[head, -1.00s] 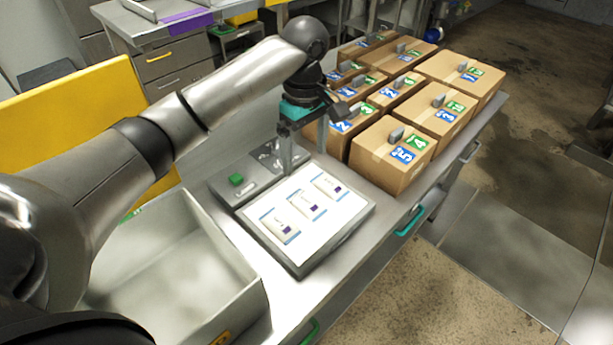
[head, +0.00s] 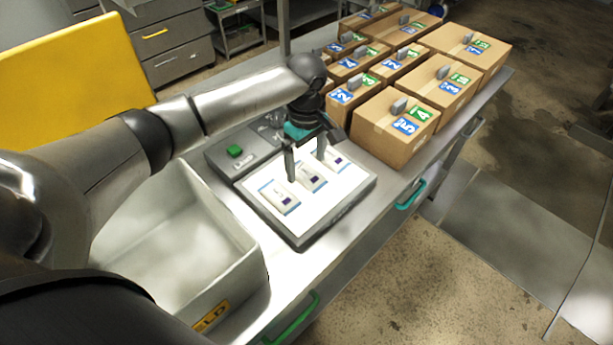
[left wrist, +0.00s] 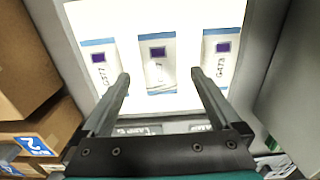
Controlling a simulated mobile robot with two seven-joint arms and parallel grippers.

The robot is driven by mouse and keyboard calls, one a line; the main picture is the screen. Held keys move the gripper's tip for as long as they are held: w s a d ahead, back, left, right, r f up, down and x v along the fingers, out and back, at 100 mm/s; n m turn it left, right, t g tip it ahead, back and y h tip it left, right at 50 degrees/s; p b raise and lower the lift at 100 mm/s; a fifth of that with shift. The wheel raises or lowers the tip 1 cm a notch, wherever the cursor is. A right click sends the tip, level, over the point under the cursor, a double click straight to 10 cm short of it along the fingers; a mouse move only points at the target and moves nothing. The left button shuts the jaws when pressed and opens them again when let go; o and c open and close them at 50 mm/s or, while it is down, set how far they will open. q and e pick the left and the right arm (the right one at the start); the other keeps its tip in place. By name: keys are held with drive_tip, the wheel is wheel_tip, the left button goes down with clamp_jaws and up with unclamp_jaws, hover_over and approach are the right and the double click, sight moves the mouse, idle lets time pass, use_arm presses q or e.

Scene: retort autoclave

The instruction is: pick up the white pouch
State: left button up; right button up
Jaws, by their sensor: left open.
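Three white pouches with blue edges and dark purple squares lie in a row on a bright white light panel (head: 352,194): a near-left pouch (head: 280,197), a middle pouch (head: 312,180) and a far-right pouch (head: 337,161). In the left wrist view they appear as a left pouch (left wrist: 99,62), a middle pouch (left wrist: 158,70) and a right pouch (left wrist: 219,58). My left gripper (head: 306,168) is open and empty above the panel. In the left wrist view its fingertips (left wrist: 160,76) straddle the middle pouch's line, seemingly above it. My right gripper is not in view.
Several labelled cardboard boxes (head: 396,140) stand behind and right of the panel. A grey control box with a green button (head: 235,151) adjoins the panel's left side. An empty grey bin (head: 185,250) stands at the near left, and a yellow board (head: 70,85) behind my arm.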

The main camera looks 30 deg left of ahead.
sight(306, 176)
use_arm(q)
wheel_tip(306, 176, down, 3)
drive_tip(key=shift+r, duration=0.15)
drive_tip(key=c, duration=1.5)
